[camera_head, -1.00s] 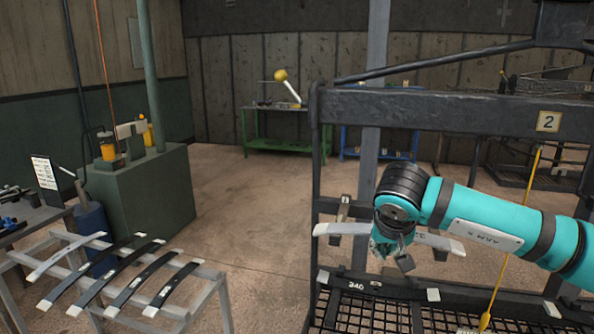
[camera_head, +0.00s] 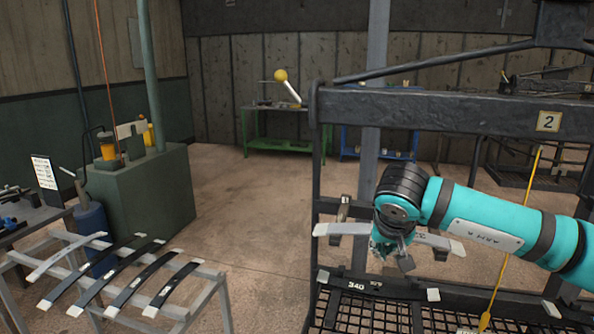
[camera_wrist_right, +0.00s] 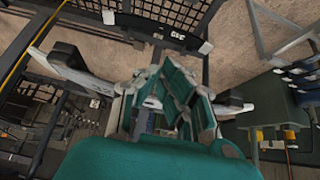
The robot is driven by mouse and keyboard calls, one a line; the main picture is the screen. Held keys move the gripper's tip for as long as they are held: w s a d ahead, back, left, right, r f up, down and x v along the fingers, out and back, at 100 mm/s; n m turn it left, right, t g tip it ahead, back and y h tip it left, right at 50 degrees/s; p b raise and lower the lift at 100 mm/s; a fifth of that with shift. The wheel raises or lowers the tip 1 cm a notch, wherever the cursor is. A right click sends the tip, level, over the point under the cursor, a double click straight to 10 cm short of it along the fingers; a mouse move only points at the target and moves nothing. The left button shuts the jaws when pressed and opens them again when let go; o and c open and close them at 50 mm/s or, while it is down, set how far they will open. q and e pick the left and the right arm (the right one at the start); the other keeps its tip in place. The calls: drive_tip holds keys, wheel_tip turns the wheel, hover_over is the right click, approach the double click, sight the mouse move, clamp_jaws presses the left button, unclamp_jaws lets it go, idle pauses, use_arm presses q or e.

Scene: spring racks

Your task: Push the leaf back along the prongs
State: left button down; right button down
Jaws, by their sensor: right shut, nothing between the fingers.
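The leaf is a pale grey, slightly curved bar (camera_head: 350,229) with white end pads, level inside the dark rack. It also shows in the wrist view (camera_wrist_right: 72,72), running left to right past my fingers. Two prongs carry it: the left prong (camera_head: 345,206) shows behind the leaf, and the right prong (camera_head: 440,253) shows near its other end. My right gripper (camera_head: 398,256) is at the leaf's middle and hides that stretch. Its fingers (camera_wrist_right: 172,100) are closed with nothing between them; contact with the leaf is hard to judge. My left gripper is out of view.
The rack's top beam (camera_head: 420,108) runs above my right arm. A dark leaf marked 340 (camera_head: 380,288) lies below on the mesh shelf. A yellow cord (camera_head: 512,240) hangs at right. A stand (camera_head: 215,283) with several leaves is at left; floor between is clear.

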drive_tip(key=shift+w, duration=0.1)
drive_tip(key=shift+w+d+p, duration=0.25)
drive_tip(key=shift+w, duration=0.6)
drive_tip(key=shift+w+d+p, duration=0.2)
drive_tip(key=shift+w+d, duration=0.05)
drive_tip(key=shift+w, duration=0.65)
drive_tip(key=shift+w+d+p, duration=0.25)
drive_tip(key=shift+w, duration=0.6)
drive_tip(key=shift+w+d+p, duration=0.95)
drive_tip(key=shift+w+p, duration=0.55)
drive_tip(key=shift+w, duration=1.8)
drive_tip(key=shift+s+a+b, duration=0.3)
drive_tip(key=shift+s+b, duration=0.05)
drive_tip(key=shift+s, duration=0.65)
drive_tip(key=shift+s+a+b, duration=0.25)
drive_tip(key=shift+s+b, duration=0.1)
drive_tip(key=shift+s, duration=0.6)
drive_tip(key=shift+s+a+b, duration=0.3)
drive_tip(key=shift+s+b, duration=0.05)
drive_tip(key=shift+s, duration=0.65)
